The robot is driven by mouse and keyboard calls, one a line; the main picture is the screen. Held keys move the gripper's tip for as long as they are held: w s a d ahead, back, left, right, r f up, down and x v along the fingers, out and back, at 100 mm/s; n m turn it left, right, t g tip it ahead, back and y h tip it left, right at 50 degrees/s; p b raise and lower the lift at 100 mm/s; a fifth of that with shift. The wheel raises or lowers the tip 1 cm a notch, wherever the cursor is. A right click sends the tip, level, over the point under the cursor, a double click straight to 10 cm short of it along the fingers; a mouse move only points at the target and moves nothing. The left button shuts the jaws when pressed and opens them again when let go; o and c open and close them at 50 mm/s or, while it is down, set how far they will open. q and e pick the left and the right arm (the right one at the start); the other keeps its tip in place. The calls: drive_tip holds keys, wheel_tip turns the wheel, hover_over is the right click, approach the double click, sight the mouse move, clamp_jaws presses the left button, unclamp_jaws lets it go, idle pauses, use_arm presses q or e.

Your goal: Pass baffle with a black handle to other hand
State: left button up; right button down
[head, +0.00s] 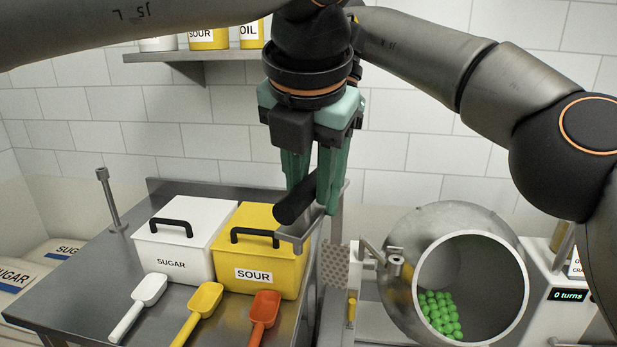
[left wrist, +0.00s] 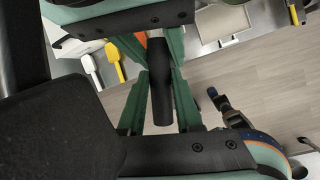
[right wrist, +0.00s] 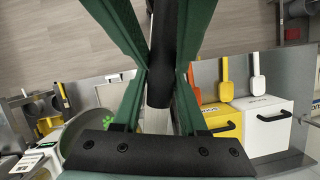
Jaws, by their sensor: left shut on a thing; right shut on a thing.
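The baffle's black handle (head: 294,204) is held up in front of the tiled wall, with the two grippers close together around it. My left gripper (left wrist: 160,98) is shut on the handle, which also shows between its green fingers in the left wrist view (left wrist: 161,88). My right gripper (right wrist: 164,80) is also shut on the baffle; the black handle (right wrist: 166,35) and a pale metal part (right wrist: 157,112) run between its fingers. In the head view the grippers overlap, and the exact finger contacts are partly hidden.
Below stand a white SUGAR bin (head: 171,264) and a yellow SOUR bin (head: 254,273). White (head: 140,305), yellow (head: 198,314) and orange (head: 263,319) scoops lie in front. A steel drum (head: 440,235) with green gummies is at right. A shelf (head: 190,55) is behind.

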use_arm(q)
drive_tip(key=shift+d, duration=0.1)
clamp_jaws()
use_arm(e)
drive_tip(key=shift+c, duration=1.8)
unclamp_jaws()
